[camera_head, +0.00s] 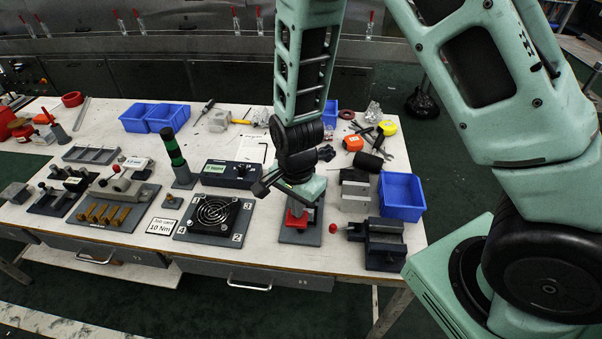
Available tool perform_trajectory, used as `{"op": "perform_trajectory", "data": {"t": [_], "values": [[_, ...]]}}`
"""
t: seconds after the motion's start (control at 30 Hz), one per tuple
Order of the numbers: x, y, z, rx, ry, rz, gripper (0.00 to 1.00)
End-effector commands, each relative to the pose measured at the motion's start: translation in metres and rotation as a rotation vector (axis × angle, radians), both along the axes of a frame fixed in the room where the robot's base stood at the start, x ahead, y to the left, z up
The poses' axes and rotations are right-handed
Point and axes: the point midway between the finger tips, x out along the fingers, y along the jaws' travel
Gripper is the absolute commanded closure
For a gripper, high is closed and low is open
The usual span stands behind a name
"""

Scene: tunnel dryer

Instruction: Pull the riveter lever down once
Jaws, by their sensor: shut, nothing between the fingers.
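My gripper (264,186) hangs at the end of my arm over the right middle of the bench. Its dark fingers point down and left and are shut with nothing between them. Just below my gripper's hand is a red and grey device (298,222) on a grey base plate; its upper part is hidden behind the hand. To its right, a dark grey machine (385,243) has a thin rod ending in a red ball (333,228) that points left. I cannot tell for certain which of these is the riveter, nor whether my gripper touches any lever.
A fan unit (213,216) with numbered corners lies left of the red and grey device. A green-and-black stack light (178,160) stands behind it. Blue bins (402,196) and (155,117) stand right and back left. A job card (161,227) lies near the front edge.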

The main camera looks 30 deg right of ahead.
Motion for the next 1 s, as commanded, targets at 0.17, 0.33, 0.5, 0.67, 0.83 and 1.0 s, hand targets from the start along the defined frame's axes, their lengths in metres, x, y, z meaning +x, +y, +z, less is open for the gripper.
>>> {"op": "perform_trajectory", "data": {"t": [0.17, 0.33, 0.5, 0.67, 0.83, 1.0], "values": [[-0.001, 0.001, 0.020, 0.000, 0.001, 0.001, 1.00], [-0.001, 0.001, 0.034, 0.000, 0.002, 0.002, 1.00], [-0.001, 0.001, 0.049, 0.000, 0.002, 0.002, 1.00], [-0.001, 0.001, 0.063, 0.000, 0.002, 0.002, 1.00], [-0.001, 0.001, 0.076, 0.000, 0.001, 0.002, 1.00], [-0.001, 0.001, 0.076, 0.000, 0.001, 0.002, 1.00]]}}
